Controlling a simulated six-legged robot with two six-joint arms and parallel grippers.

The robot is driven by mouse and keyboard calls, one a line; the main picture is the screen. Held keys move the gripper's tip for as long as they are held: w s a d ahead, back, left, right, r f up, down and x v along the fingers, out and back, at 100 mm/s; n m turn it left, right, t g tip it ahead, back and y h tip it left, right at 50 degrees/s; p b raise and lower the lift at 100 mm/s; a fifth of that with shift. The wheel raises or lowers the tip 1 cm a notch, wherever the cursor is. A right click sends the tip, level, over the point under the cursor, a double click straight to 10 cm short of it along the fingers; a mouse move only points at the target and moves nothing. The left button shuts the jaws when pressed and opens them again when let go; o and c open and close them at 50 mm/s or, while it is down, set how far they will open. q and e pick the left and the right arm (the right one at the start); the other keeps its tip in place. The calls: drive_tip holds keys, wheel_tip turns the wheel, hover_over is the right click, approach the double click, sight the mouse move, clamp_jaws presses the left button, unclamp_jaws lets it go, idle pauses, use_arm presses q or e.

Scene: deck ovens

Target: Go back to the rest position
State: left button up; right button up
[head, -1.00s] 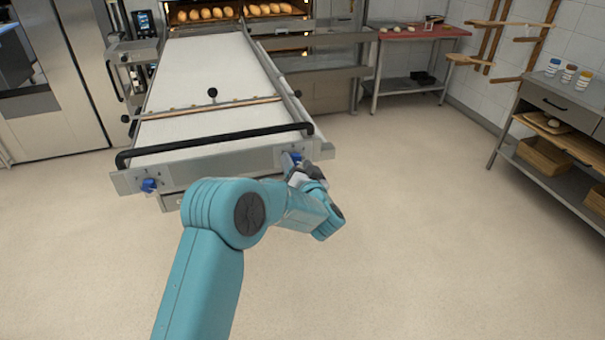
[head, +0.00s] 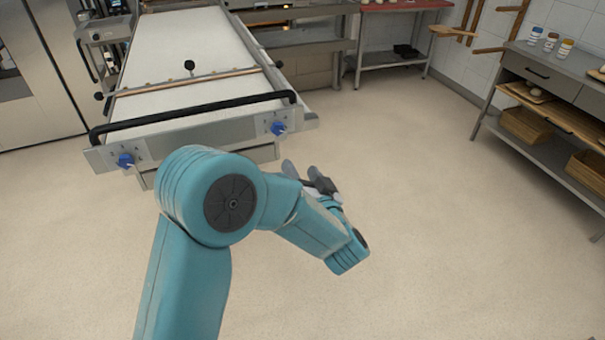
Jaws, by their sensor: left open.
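My left gripper (head: 303,172) is open, in front of and below the right end of the oven loader. It is apart from the loader and holds nothing that I can see; my own wrist partly hides it. The loader (head: 190,110) has a pale flat belt, a black front handle bar (head: 190,112) and two blue knobs on its front panel. The right blue knob (head: 278,128) is fully visible above the gripper. The left blue knob (head: 125,160) is at the panel's left end. My right gripper is not in view.
A steel shelf unit (head: 560,75) with jars and wooden boxes stands at the right. A red-topped table (head: 400,5) stands at the back. Steel cabinets (head: 45,80) are at the left. The floor (head: 420,200) in the middle and right is clear.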

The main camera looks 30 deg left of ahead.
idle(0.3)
use_arm(q)
drive_tip(key=s+a+f+m+g, duration=0.1)
drive_tip(key=s+a+f, duration=0.1)
drive_tip(key=a+f, duration=0.45)
drive_tip(key=s+d+f+m+g+h, duration=0.1)
drive_tip(key=s+d+f+h, duration=0.15)
drive_tip(key=f, duration=0.45)
drive_tip(key=s+d+f+m+h, duration=0.1)
drive_tip(key=d+f+h, duration=0.25)
drive_tip(key=f, duration=0.35)
drive_tip(key=s+d+f+m+g+h, duration=0.1)
drive_tip(key=d+f+h, duration=0.1)
drive_tip(key=f+h, duration=0.35)
drive_tip(key=s+d+f+n+g+h, duration=0.1)
drive_tip(key=s+d+f+g+h, duration=0.2)
drive_tip(key=s+d, duration=0.4)
drive_tip(key=s+d+f+n+g+h, duration=0.1)
drive_tip(key=s+d+f+g+h, duration=0.2)
drive_tip(key=s, duration=0.9)
drive_tip(key=d+f+g, duration=0.2)
drive_tip(key=d, duration=0.2)
drive_tip(key=shift+s, duration=0.4)
drive_tip(key=shift+f, duration=0.1)
